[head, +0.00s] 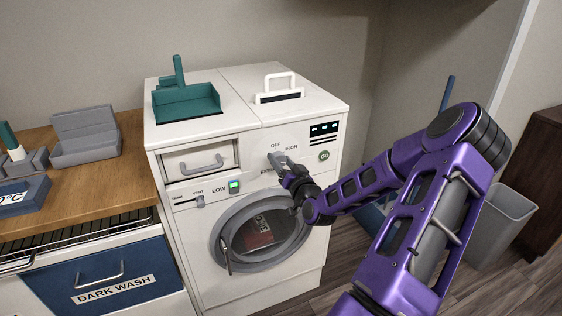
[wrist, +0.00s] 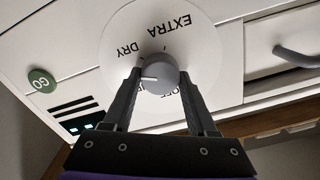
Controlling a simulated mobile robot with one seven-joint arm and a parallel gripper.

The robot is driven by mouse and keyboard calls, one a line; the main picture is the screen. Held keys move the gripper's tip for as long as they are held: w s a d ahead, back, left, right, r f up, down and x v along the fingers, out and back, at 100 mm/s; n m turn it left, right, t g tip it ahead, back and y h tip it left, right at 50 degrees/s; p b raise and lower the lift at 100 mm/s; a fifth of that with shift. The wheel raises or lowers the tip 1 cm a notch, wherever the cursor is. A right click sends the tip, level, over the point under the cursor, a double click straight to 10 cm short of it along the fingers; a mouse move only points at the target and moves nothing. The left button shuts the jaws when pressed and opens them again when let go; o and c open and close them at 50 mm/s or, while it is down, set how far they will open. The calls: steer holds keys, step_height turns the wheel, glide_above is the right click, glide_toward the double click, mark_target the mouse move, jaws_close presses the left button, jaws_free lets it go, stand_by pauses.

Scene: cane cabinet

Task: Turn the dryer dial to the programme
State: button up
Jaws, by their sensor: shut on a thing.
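The dryer (head: 190,262) is a white front-loader in the middle of the head view. Its grey round dial (wrist: 160,74) sits on a white disc on the control panel. My gripper (head: 281,163) reaches in from the right and is shut on the dial, one finger on each side of it in the wrist view. A white mark on the knob points left there, which is upside down. EXTRA and DRY read clearly on the disc; the lettering below the knob is partly hidden by the fingers.
A green GO button (wrist: 41,80) and a dark display (head: 323,128) are beside the dial. A drawer handle (head: 206,164) and a round door (head: 225,255) are on the dryer front. A teal dustpan (head: 186,101) lies on top. A wooden counter (head: 122,163) stands left.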

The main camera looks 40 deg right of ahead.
steer(key=shift+f+m+p, duration=0.1)
steer(key=shift+m+p, duration=0.25)
steer(key=shift+m, duration=2.05)
steer(key=o, duration=1.4)
steer(key=shift+c, duration=0.2)
steer(key=shift+s, duration=0.1)
steer(key=v, duration=1.7)
steer(key=shift+s+p, duration=0.2)
steer(key=shift+p, duration=0.1)
steer(key=shift+d, duration=0.1)
